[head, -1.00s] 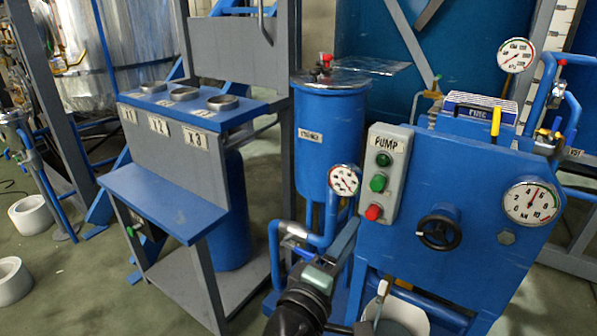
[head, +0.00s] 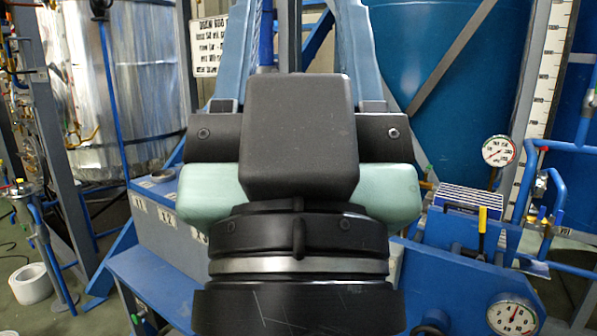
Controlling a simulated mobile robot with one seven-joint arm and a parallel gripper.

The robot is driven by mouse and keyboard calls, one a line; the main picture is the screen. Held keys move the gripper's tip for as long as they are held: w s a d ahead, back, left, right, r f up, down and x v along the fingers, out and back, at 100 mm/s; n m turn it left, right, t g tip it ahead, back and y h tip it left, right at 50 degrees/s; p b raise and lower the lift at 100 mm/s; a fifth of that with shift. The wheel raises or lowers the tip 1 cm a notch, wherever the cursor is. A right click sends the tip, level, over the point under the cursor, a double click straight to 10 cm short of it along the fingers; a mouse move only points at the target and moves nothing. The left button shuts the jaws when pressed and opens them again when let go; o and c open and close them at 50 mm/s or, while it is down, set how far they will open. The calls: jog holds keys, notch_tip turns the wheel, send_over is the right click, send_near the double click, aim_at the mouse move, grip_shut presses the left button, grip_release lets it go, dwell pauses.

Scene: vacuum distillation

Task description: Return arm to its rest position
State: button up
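My arm's end with my gripper (head: 300,135) fills the middle of the head view, close to the camera. It has a dark grey block, pale green side parts and black and silver rings below. I cannot make out its fingertips, so I cannot tell whether it is open or shut. No held thing shows. It hides much of the blue equipment behind it.
A blue panel with a pressure gauge (head: 512,315) stands at the lower right, with another gauge (head: 498,151) above. The numbered bench (head: 150,235) is partly hidden at left. A silver tank (head: 110,90) stands at back left; a white ring (head: 31,284) lies on the floor.

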notch_tip(320, 180, up, 24)
jog(key=p, duration=2.1)
jog(key=shift+w+d+f, duration=0.1)
jog(key=shift+c, duration=0.2)
